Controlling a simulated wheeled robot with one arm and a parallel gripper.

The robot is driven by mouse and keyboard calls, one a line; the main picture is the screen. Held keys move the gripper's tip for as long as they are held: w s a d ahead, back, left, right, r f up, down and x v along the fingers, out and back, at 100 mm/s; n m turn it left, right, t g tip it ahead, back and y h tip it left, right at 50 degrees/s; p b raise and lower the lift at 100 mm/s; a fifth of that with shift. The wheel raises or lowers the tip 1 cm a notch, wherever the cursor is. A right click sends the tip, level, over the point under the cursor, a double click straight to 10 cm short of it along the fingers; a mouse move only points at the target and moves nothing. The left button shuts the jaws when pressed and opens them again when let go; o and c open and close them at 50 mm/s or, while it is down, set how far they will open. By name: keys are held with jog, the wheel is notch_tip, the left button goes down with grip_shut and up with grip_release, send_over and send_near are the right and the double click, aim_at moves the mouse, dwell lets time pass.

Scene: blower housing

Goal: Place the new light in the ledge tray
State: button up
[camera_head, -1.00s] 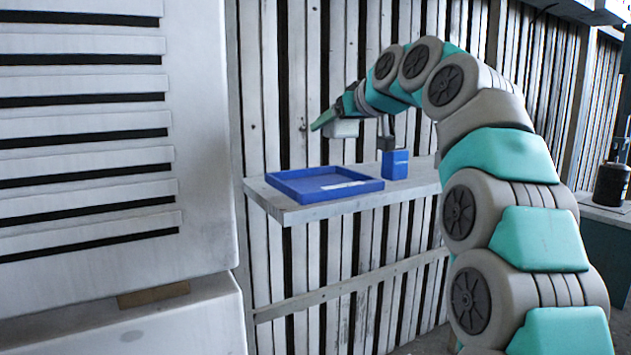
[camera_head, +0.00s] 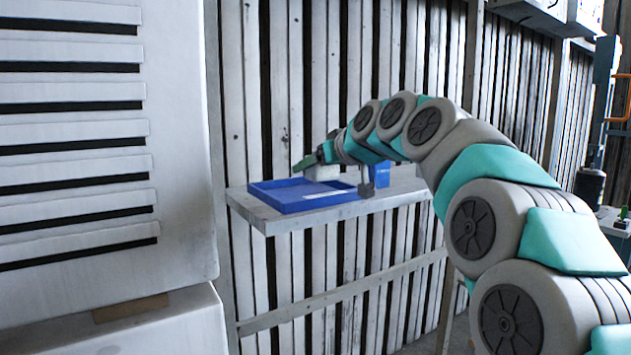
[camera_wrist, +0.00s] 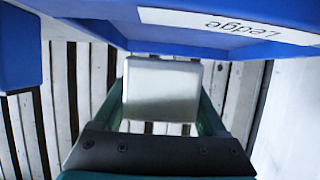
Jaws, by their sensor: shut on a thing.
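The new light, a pale box-shaped piece (camera_head: 322,172), is held between the green fingers of my gripper (camera_head: 306,163). In the wrist view the light (camera_wrist: 162,90) sits between both fingers. The blue ledge tray (camera_head: 262,196) lies on the ledge. In the head view the light appears just above the tray's back edge. In the wrist view the tray's wall with a white "Ledge" label (camera_wrist: 232,25) fills the top, and the light is beside its edge, with wall slats showing around it. The tray's right part is partly hidden by my wrist.
A grey wall ledge (camera_head: 290,219) carries the tray. A blue box (camera_head: 398,169) stands right of the tray, partly behind my arm. A slatted wall (camera_head: 300,70) is close behind the ledge. A large white louvred housing (camera_head: 90,150) stands at left.

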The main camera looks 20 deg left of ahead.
aim_at(315, 193)
jog(key=shift+f, duration=1.55)
jog(key=shift+f, duration=0.1)
jog(key=o, duration=1.4)
jog(key=shift+c, duration=0.2)
jog(key=b+v, duration=0.1)
jog(key=v, duration=1)
jog(key=shift+s+d+r, duration=0.15)
jog(key=shift+d+r, duration=0.1)
jog(key=shift+s+d, duration=0.15)
jog(key=shift+d, duration=0.05)
